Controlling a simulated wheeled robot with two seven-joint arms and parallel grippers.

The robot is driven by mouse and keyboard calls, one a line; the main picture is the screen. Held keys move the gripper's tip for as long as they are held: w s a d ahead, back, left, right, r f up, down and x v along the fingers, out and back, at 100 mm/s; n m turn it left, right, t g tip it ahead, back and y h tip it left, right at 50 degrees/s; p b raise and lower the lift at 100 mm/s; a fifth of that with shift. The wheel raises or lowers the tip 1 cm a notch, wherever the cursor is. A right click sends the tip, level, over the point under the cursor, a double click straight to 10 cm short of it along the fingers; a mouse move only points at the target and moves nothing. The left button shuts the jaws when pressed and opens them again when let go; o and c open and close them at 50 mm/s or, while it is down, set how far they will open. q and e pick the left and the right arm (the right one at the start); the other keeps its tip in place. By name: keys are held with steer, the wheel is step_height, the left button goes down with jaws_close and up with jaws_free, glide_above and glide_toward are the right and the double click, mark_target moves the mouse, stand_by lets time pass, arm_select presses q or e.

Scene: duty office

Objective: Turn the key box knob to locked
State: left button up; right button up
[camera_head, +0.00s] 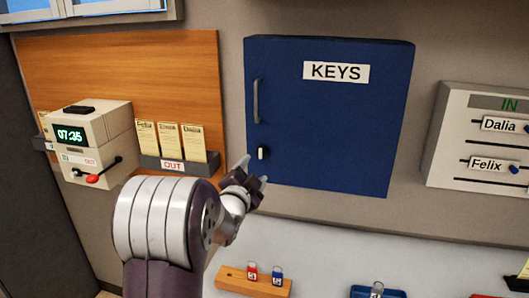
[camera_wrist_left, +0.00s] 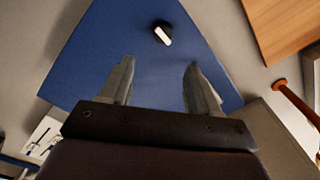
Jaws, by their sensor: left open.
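The blue key box (camera_head: 330,120) with a "KEYS" label hangs on the wall, its door shut. Its knob (camera_head: 263,152) is a dark disc with a white bar, low on the left side of the door below a grey handle (camera_head: 257,101). The white bar looks close to upright in the head view. My left gripper (camera_head: 254,172) is open and empty, just below and left of the knob. In the left wrist view the knob (camera_wrist_left: 162,33) lies beyond the gap between the open fingers (camera_wrist_left: 160,84), apart from them. My right gripper is not in view.
A time clock (camera_head: 88,140) with a red-tipped lever and an "OUT" card rack (camera_head: 178,165) stand left of my arm. A wooden key rack (camera_head: 232,282) with red and blue tags is below. An "IN" name board (camera_head: 480,140) hangs right.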

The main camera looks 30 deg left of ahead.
mark_target(260, 154)
arm_select(q)
steer(key=p+x, duration=0.1)
steer(key=x, duration=0.2)
steer(key=p+x, duration=0.1)
steer(key=x, duration=0.2)
steer(key=a+p+x, duration=0.1)
steer(key=x, duration=0.2)
steer(key=shift+w+a+f, duration=0.1)
steer(key=shift+w+a, duration=0.05)
steer(key=shift+a, duration=0.05)
steer(key=shift+w+d+p, duration=0.15)
steer(key=shift+w+p, duration=0.15)
steer(key=shift+w, duration=0.25)
steer(key=shift+a+f, duration=0.1)
steer(key=shift+a, duration=0.15)
steer(key=shift+d, duration=0.1)
steer(key=c, duration=1)
steer(key=shift+c, duration=0.2)
